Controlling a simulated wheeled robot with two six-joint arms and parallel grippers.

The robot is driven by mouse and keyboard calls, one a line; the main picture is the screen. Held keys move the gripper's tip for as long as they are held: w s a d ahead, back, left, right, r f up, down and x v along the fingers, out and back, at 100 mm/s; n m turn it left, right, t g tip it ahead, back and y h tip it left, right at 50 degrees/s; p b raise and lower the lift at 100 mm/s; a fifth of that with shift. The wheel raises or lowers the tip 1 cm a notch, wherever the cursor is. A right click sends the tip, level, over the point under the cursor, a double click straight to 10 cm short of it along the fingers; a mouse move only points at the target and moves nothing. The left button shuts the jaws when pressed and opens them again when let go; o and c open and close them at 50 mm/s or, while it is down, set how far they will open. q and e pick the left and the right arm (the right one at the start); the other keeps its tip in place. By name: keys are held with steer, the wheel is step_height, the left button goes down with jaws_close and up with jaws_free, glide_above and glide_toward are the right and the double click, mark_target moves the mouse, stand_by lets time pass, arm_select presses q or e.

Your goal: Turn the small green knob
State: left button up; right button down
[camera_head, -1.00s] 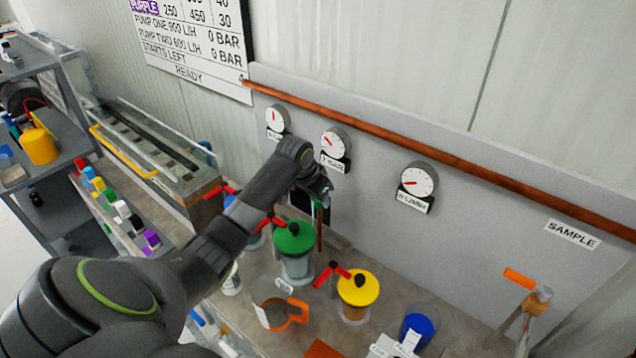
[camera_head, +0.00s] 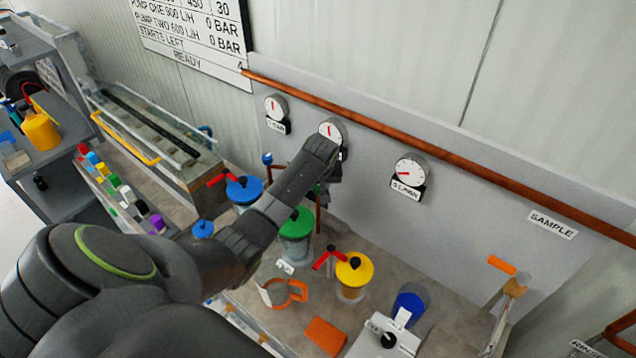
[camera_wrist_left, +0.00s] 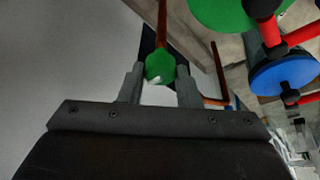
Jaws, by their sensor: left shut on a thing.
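The small green knob (camera_wrist_left: 160,67) is between the two fingers of my left gripper (camera_wrist_left: 160,85) in the left wrist view, at the end of a copper pipe (camera_wrist_left: 162,25). The gripper is shut on it. In the head view my left gripper (camera_head: 325,180) is near the back panel, below the middle gauge (camera_head: 331,131), and my arm hides most of the knob. My right gripper does not show.
Pots with green (camera_head: 297,222), yellow (camera_head: 354,268) and blue (camera_head: 243,189) lids and red handles stand on the bench close to the gripper. Gauges line the back panel (camera_head: 480,190).

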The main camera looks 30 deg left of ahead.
arm_select(q)
steer(key=shift+w+r+n, duration=0.1)
steer(key=shift+r+n, duration=0.05)
steer(key=shift+n, duration=0.25)
steer(key=o, duration=1)
steer(key=shift+c, duration=0.2)
